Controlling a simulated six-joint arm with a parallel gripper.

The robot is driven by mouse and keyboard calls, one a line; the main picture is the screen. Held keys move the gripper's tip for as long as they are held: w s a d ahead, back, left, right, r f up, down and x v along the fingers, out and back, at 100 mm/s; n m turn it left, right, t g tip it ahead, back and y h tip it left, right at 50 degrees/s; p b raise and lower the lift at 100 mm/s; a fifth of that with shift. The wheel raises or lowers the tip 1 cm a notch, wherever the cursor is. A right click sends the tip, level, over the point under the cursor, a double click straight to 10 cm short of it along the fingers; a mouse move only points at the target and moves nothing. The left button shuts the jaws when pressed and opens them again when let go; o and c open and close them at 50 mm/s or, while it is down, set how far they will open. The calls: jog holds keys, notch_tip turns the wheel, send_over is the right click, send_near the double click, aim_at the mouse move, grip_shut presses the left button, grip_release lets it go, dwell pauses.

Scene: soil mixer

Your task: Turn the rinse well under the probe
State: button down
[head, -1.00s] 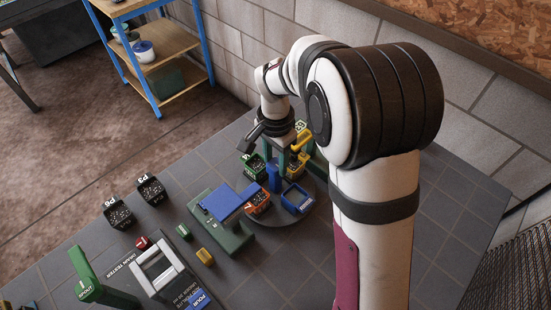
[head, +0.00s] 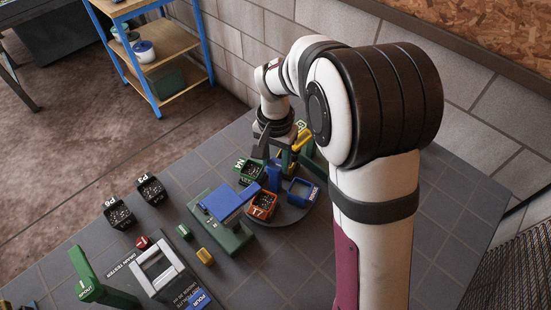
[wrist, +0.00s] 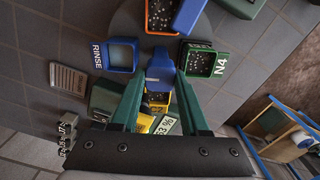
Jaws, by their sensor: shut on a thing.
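The blue rinse well (head: 301,192) sits on the right side of a round grey turntable (head: 290,218). In the wrist view the rinse well (wrist: 121,55) is left of the hub, with its label facing outward. My gripper (head: 278,168) points down at the turntable's centre, its green fingers shut on the blue centre handle (wrist: 160,72). The blue-topped probe stand (head: 229,203) reaches in from the left. The orange T7 well (head: 263,205) is beside the stand's blue arm end. The probe tip is hidden.
A green N4 well (head: 250,171) and a yellow well (wrist: 156,97) also stand on the turntable. Black P3 (head: 151,190) and P6 (head: 118,215) pots stand to the left. A drain tester (head: 165,275) is in front. My arm covers the right side.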

jog(key=shift+n, duration=3.6)
jog(key=shift+w+n, duration=0.1)
jog(key=shift+n, duration=3.4)
jog(key=shift+c, duration=2)
grip_release()
jog(key=shift+r, duration=0.1)
notch_tip(320, 180, up, 16)
jog(key=shift+f, duration=0.2)
